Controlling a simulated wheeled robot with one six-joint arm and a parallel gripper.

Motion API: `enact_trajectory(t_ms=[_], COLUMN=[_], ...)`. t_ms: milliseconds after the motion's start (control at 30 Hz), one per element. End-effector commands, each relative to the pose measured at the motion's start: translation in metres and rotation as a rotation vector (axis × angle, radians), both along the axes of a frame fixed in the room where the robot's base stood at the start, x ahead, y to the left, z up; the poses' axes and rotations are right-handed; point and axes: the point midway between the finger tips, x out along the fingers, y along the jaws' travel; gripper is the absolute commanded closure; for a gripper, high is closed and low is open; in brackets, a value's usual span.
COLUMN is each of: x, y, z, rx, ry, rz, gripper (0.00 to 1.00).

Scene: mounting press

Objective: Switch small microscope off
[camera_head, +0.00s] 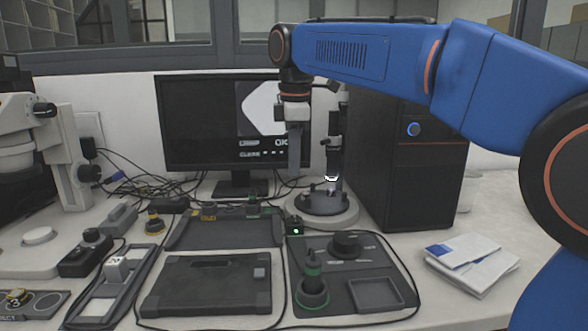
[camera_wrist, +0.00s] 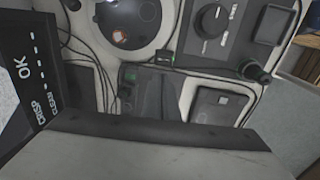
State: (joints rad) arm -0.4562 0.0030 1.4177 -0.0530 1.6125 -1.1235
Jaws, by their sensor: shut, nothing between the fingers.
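The small microscope (camera_head: 334,150) stands upright in front of the monitor, on a round pale base with a dark stage and a lit spot. In the wrist view its round base (camera_wrist: 148,38) is at the top, cut by the edge. A small black box with a green light (camera_head: 294,229) sits just in front of the base; it also shows in the wrist view (camera_wrist: 166,58). I cannot tell from the frames that it is the switch. My gripper (camera_head: 294,172) is shut and empty, pointing down above and behind the box, left of the microscope column, apart from both.
A large microscope (camera_head: 18,150) stands at the left. A monitor (camera_head: 200,125) and black computer tower (camera_head: 420,165) stand behind. A panel with a knob (camera_head: 346,244) and a green-ringed joystick (camera_head: 312,285) is at front right. Cables run between devices. Papers (camera_head: 470,262) lie right.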

Motion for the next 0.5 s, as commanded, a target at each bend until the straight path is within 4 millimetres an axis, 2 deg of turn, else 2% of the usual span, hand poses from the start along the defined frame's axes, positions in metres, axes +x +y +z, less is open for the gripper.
enact_trajectory(t_ms=[500], x=[0.01], y=[0.0], z=[-0.089], rx=[-0.001], ry=[0.001], rz=[0.0], gripper=[1.0])
